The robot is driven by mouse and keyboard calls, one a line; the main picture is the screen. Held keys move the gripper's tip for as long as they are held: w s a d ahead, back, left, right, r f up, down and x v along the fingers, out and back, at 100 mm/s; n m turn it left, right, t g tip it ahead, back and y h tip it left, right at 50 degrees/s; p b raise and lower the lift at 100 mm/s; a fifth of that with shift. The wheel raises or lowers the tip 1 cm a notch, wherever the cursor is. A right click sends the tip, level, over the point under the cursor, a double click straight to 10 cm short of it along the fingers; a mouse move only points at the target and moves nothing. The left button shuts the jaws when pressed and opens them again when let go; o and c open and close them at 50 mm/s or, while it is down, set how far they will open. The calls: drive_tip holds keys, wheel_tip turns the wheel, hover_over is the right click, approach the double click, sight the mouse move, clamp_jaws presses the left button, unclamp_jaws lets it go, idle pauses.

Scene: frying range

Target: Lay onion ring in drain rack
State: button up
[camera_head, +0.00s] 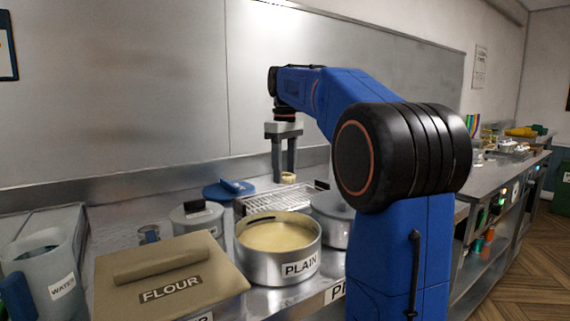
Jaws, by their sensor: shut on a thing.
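My gripper (284,176) points straight down from the blue arm, near the back wall. It is shut on a small tan onion ring (289,179), which shows at the fingertips. The drain rack (262,202), a metal wire grid, lies behind the pot marked PLAIN. The ring appears in front of or over the rack's back part in the picture. I cannot tell whether it touches the wires. My arm hides the right side of this area.
The PLAIN pot (283,269) of pale batter stands in front of the rack. A lidded pot (197,217) and a blue lid (228,189) are to its left, another pot (333,221) to its right. A FLOUR box (172,283) and WATER jug (48,265) stand front left.

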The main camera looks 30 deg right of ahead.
drive_tip(key=shift+f, duration=2.7)
drive_tip(key=o, duration=0.9)
drive_tip(key=shift+r, duration=0.1)
wheel_tip(320, 180, up, 17)
drive_tip(key=shift+r, duration=0.1)
drive_tip(key=shift+s, duration=0.1)
